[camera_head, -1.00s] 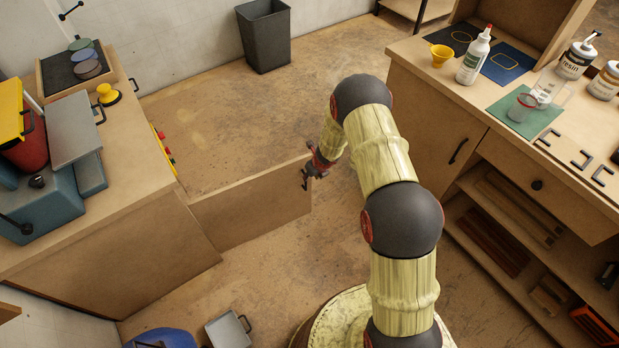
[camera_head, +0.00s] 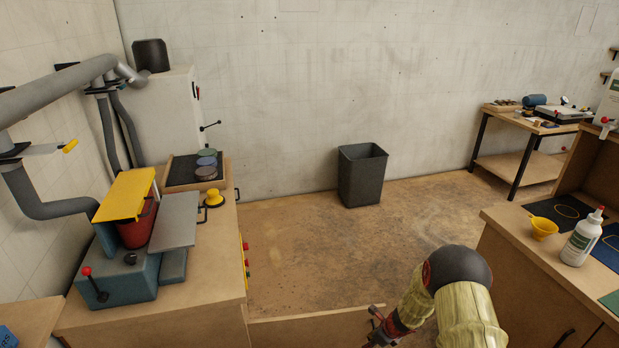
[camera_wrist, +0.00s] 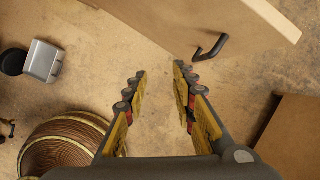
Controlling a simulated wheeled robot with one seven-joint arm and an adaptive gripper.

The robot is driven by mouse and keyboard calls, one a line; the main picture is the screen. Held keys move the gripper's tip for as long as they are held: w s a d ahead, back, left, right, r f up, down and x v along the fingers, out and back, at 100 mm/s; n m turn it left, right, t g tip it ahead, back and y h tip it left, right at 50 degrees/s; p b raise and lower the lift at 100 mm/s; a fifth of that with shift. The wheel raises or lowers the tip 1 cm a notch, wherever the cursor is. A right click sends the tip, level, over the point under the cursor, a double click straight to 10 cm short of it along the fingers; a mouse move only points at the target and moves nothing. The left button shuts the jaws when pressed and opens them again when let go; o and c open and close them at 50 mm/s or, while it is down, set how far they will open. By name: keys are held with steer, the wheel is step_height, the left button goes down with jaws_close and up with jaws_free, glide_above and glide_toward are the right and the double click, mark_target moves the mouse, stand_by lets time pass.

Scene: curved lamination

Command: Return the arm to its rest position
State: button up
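My gripper (camera_head: 378,328) shows at the bottom of the head view, at the end of my bent arm, close to the top edge of a low wooden panel (camera_head: 325,326). In the wrist view my gripper (camera_wrist: 160,88) has its two fingers apart with nothing between them. The wrist view looks down at the brown floor (camera_wrist: 110,45), with a wooden panel bearing a dark handle (camera_wrist: 211,47) beyond the fingertips. Most of my arm is cut off by the lower edge of the head view.
A workbench (camera_head: 170,321) with a blue machine (camera_head: 125,276) stands at left. A dark bin (camera_head: 362,176) stands by the back wall. Floor between is clear.

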steer(key=s+a+r+n+g+y, duration=0.1)
steer(key=s+a+r+n+g, duration=0.15)
steer(key=s+r+n, duration=0.7)
steer(key=s+a+r+n+g+y, duration=0.1)
steer(key=s+a+r+n, duration=0.4)
steer(key=r, duration=0.7)
steer(key=s+d+r+n+t+h, duration=0.1)
steer(key=s+r+n, duration=0.3)
steer(key=r, duration=0.6)
steer(key=s+d+r+n+t+h, duration=0.1)
steer(key=s+r+n, duration=0.3)
steer(key=s+r, duration=0.5)
steer(key=s+d+r+n+t+h+p, duration=0.1)
steer(key=s+r+n, duration=0.4)
steer(key=r, duration=0.7)
steer(key=s+t+h, duration=0.1)
steer(key=s+t, duration=0.1)
steer(key=shift+d+t+h, duration=0.3)
steer(key=shift+d+t, duration=0.05)
steer(key=shift+d, duration=0.05)
